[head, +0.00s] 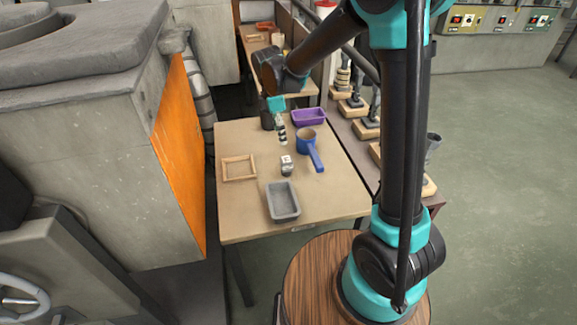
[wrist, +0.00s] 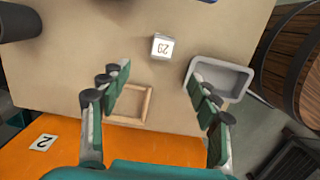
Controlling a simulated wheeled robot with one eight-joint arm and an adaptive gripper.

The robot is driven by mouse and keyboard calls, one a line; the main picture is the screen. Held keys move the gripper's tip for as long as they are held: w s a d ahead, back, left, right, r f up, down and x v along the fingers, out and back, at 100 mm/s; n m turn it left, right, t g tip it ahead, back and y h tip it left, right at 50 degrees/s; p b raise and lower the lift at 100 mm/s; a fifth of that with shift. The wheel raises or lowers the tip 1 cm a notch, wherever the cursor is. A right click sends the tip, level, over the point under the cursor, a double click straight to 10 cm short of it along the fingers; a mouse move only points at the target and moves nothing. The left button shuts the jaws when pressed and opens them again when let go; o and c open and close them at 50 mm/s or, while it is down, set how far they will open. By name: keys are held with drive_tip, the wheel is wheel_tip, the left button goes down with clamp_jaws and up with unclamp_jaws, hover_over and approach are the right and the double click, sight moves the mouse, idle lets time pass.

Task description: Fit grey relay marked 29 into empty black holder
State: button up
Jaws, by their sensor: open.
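The grey relay (head: 287,170) stands on the tan table with a white top face. In the wrist view the relay (wrist: 162,47) shows the number 29, upside down. My gripper (head: 282,140) is open and empty above the table, farther back than the relay in the head view. In the wrist view my gripper's fingers (wrist: 156,92) are spread wide, with the relay beyond them near the top. A dark cylindrical container (head: 267,120) stands by my gripper, and in the wrist view this container (wrist: 18,22) is at top left. I cannot tell whether it is the black holder.
A grey tray (wrist: 220,64) is right of the relay in the wrist view. A wooden frame (wrist: 146,106) lies between the fingers there. An orange panel (head: 182,155) borders the table's left side.

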hover_over(286, 159)
drive_tip(key=a, duration=0.1)
wheel_tip(286, 159, down, 7)
drive_tip(key=shift+w+f, duration=0.1)
drive_tip(key=shift+f, duration=0.1)
drive_tip(key=shift+d+f, duration=0.2)
drive_tip(key=shift+f, duration=0.8)
drive_tip(key=shift+d+f, duration=0.15)
drive_tip(key=shift+f, duration=0.8)
drive_tip(key=shift+d+f, duration=0.2)
drive_tip(key=shift+f, duration=0.8)
drive_tip(key=c, duration=1.4)
drive_tip(key=shift+r, duration=0.2)
wheel_tip(286, 159, up, 20)
drive_tip(key=shift+f, duration=0.15)
